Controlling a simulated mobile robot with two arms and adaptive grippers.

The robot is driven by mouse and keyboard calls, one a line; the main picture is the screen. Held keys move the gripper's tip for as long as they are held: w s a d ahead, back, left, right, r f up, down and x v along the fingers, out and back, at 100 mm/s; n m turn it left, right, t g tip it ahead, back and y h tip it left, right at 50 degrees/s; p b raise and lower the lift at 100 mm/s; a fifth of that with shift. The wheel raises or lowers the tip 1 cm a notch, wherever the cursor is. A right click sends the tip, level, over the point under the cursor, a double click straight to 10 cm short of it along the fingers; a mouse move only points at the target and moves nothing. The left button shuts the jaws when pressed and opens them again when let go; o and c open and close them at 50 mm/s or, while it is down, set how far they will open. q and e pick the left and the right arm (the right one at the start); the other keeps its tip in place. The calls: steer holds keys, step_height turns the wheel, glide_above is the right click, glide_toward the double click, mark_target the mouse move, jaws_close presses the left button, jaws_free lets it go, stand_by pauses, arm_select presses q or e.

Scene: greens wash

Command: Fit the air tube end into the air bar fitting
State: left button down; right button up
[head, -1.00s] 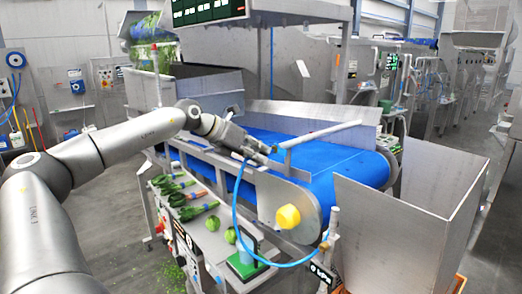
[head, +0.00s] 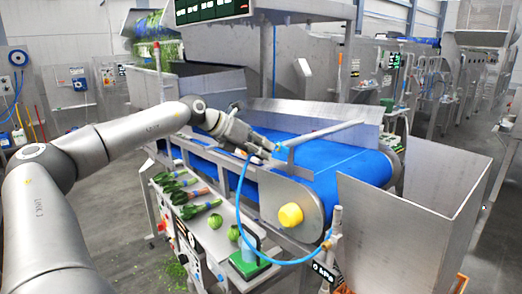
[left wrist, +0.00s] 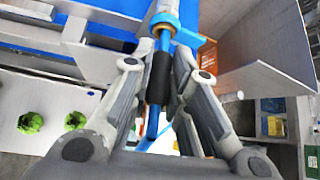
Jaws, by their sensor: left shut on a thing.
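My left gripper (head: 264,152) is at the near side of the blue conveyor, by the left end of the grey air bar (head: 325,132). In the left wrist view its fingers (left wrist: 163,75) are closed around the black sleeve (left wrist: 159,78) of the blue air tube (left wrist: 152,128). The tube (head: 237,205) hangs from the gripper and loops down to a post at the conveyor's end. A blue ring-shaped fitting (left wrist: 176,30) shows just beyond the sleeve, and the tube end points at it. I cannot tell whether the end sits inside. My right gripper is not in view.
The conveyor's blue belt (head: 345,165) lies behind the gripper. A yellow knob (head: 291,215) sticks out at its end. A side shelf holds leafy bundles (head: 185,195), round greens (head: 234,233) and a green-based stand (head: 249,264). A large metal bin (head: 395,225) stands at right.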

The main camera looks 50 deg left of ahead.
arm_select(q)
steer(key=shift+w, duration=0.35)
steer(key=shift+w, duration=0.15)
steer(key=c, duration=1.3)
jaws_free()
steer(key=shift+w+d, duration=0.1)
steer(key=shift+w, duration=0.05)
steer(key=v, duration=1.2)
